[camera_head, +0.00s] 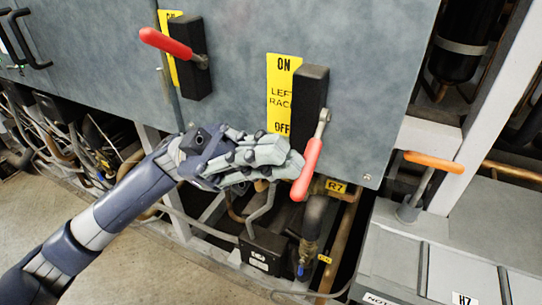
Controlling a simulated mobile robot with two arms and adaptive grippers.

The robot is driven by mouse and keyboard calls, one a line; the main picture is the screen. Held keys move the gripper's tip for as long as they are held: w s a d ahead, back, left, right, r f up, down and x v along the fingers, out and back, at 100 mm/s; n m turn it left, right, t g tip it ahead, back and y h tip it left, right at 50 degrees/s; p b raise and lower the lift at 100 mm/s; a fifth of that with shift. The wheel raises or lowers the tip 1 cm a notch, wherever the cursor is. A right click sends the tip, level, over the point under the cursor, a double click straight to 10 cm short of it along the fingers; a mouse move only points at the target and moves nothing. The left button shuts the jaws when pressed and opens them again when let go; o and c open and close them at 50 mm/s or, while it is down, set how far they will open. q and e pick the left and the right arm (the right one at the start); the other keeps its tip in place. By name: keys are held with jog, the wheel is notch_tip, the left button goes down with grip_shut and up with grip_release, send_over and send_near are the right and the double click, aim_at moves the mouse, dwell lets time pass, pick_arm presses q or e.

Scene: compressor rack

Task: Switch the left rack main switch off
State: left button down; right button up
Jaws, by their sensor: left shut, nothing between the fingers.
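The left rack main switch is a black box (309,105) on a grey panel, beside a yellow label (281,95) reading ON at the top, LEFT RACK, and OFF at the bottom. Its red handle (306,170) hangs from a metal pivot at the box's lower right and points down, slightly left, below the OFF end. My left gripper (292,163) comes in from the lower left, shut and empty. Its fingertips are right at the left side of the red handle; I cannot tell whether they touch it. My right gripper is not in view.
A second black switch (192,68) with a red handle (166,43) pointing up-left sits on the panel at upper left. An orange-handled lever (434,161) stands at the right above grey covers (455,270). Pipes and a valve (309,250) lie below the panel.

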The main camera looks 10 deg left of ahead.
pick_arm(q)
jog(key=shift+w+f, duration=0.1)
jog(key=shift+f, duration=0.3)
dwell(0.5)
jog(key=v, duration=0.7)
jog(key=shift+w+a, duration=0.15)
jog(key=shift+f, duration=0.1)
